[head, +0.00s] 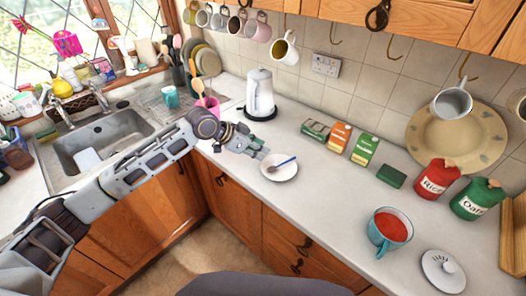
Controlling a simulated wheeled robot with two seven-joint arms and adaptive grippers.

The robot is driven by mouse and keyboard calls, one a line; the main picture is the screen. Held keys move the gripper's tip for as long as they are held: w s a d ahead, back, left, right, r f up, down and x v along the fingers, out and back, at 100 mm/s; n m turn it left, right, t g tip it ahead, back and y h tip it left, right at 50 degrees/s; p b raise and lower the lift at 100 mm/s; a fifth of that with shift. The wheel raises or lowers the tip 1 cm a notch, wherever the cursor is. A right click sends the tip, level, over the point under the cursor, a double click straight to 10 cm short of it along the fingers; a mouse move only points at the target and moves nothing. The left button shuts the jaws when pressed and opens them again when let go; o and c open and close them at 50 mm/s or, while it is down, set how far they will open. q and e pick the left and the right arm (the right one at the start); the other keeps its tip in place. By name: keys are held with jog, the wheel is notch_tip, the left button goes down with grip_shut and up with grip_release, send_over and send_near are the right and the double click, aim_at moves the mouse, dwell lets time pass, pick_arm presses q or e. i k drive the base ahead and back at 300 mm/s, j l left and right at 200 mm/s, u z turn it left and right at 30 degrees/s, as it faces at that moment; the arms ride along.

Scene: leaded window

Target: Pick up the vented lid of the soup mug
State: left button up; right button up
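The vented lid (443,271) is a round white disc with dark slots and a small knob. It lies on the counter at the lower right in the head view. The soup mug (389,232) is teal, uncovered and full of red soup, just left of the lid. My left gripper (262,152) is over the counter beside a white saucer, well left of the mug and apart from the lid. Its fingers are too small to tell open from shut. My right gripper is not in view.
The white saucer (289,173) holds a blue-handled utensil. Several boxes, a green block (391,176), a red Rice jar (437,179) and a green jar (477,198) line the back. A wooden board (513,235) stands right of the lid. The counter between saucer and mug is clear.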

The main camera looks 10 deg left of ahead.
aim_at(441, 268)
jog(key=z, duration=1.35)
